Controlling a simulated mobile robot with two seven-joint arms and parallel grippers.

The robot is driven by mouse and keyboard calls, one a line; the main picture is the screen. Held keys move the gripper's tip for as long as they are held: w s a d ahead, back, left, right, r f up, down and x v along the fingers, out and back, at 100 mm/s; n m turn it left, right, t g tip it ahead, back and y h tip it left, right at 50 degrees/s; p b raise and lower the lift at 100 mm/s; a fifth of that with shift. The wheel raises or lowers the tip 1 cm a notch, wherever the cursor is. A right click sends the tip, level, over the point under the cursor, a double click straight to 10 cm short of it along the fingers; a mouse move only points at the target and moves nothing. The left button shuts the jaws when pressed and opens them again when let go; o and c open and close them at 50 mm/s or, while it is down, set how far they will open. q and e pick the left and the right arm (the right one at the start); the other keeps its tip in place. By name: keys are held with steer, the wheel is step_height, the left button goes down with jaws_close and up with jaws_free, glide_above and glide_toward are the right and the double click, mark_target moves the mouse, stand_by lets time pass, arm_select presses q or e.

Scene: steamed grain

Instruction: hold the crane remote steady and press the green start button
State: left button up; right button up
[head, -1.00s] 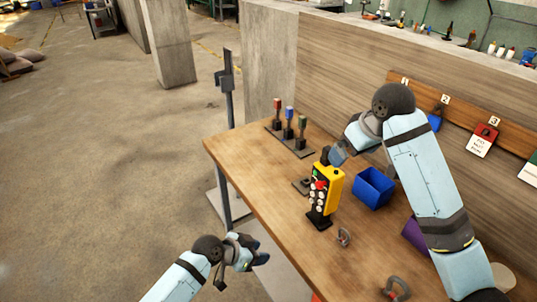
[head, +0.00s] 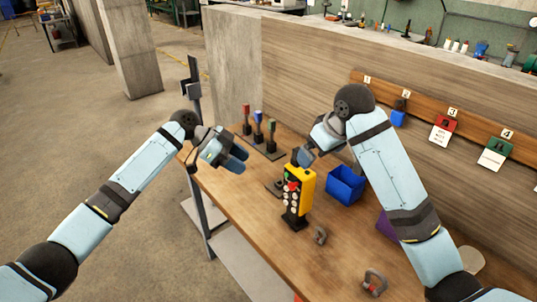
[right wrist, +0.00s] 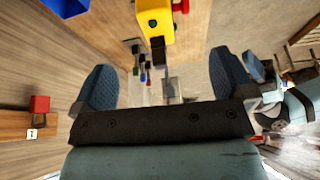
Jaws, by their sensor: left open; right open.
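The yellow crane remote (head: 307,183) stands upright in a black holder (head: 294,221) on the wooden table. The green start button (head: 288,177) is at the top of its face, above a red button (head: 293,187) and several pale ones. My right gripper (head: 303,157) is open just behind the top of the remote; no contact can be made out. In the right wrist view the remote (right wrist: 158,20) is at the top middle, not between the spread blue fingers. My left gripper (head: 235,158) is open and empty over the table's left edge, left of the remote.
Three levers (head: 258,130) with red, blue and green tops stand at the table's far end. A blue bin (head: 345,186) is right of the remote. Metal shackles (head: 374,283) lie in front. A wooden wall with numbered tags (head: 443,130) runs behind.

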mark_target(305, 175)
steer(key=x, duration=1.3)
steer(key=shift+f, duration=0.2)
steer(key=c, duration=1)
arm_select(q)
steer(key=shift+c, duration=0.6)
arm_select(e)
steer(key=shift+c, duration=1.3)
arm_select(q)
jaws_close()
